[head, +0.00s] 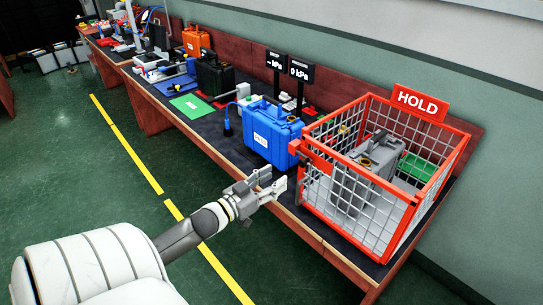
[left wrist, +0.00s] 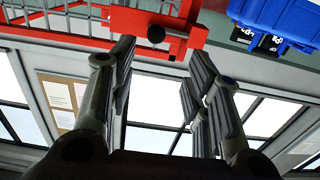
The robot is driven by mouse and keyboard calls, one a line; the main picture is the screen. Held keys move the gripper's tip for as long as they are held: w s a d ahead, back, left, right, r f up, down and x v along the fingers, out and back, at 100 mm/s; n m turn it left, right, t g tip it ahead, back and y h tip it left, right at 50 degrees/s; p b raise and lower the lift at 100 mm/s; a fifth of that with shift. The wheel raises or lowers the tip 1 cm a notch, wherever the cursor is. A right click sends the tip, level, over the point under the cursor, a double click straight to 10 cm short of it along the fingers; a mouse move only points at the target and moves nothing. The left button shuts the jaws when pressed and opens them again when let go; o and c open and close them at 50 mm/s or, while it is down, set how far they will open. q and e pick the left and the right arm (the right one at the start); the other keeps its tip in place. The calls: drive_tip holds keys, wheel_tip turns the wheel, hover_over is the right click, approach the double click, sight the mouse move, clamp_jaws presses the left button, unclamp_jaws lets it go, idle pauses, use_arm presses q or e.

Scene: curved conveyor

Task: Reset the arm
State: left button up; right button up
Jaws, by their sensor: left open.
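My left gripper (head: 268,184) is open and empty in the head view. It hangs in the air just in front of the bench edge, below and in front of the blue case and left of the red cage. My left arm reaches in from the lower left. In the left wrist view the two fingers (left wrist: 158,85) stand apart with nothing between them. The cage's red frame (left wrist: 150,40) and part of the blue case (left wrist: 280,20) show beyond them at the top. My right gripper is not in either view.
The red wire cage (head: 385,240) with a HOLD sign (head: 420,102) stands on the bench and holds a grey case (head: 355,185). The blue case (head: 270,135) stands beside it. Black and orange cases stand farther along. The green floor (head: 90,190) left of the bench is clear.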

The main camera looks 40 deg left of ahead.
use_arm(q)
drive_tip(key=shift+f, duration=0.1)
idle(0.3)
drive_tip(key=s+f+n+g+y, duration=0.1)
drive_tip(key=s+f+g, duration=0.25)
drive_tip(key=f, duration=0.75)
drive_tip(key=s+f+g+y, duration=0.15)
drive_tip(key=s+f, duration=0.35)
drive_tip(key=f, duration=0.6)
drive_tip(key=s+f+n+g, duration=0.1)
drive_tip(key=s+f+g, duration=0.25)
drive_tip(key=f, duration=0.75)
drive_tip(key=s+d+f+m+g, duration=0.1)
drive_tip(key=s+d+f+g, duration=0.1)
drive_tip(key=s+d+f, duration=0.4)
drive_tip(key=s+d+f+m+g+h, duration=0.1)
drive_tip(key=s+d+f+g, duration=0.2)
drive_tip(key=s, duration=1)
drive_tip(key=s+d+f+m+g, duration=0.1)
drive_tip(key=s+d+f+g, duration=0.2)
drive_tip(key=s+d+f, duration=0.7)
drive_tip(key=shift+s+f+m+b, duration=0.15)
drive_tip(key=shift+f+m+b, duration=0.25)
drive_tip(key=shift+f, duration=0.55)
drive_tip(key=shift+g, duration=0.25)
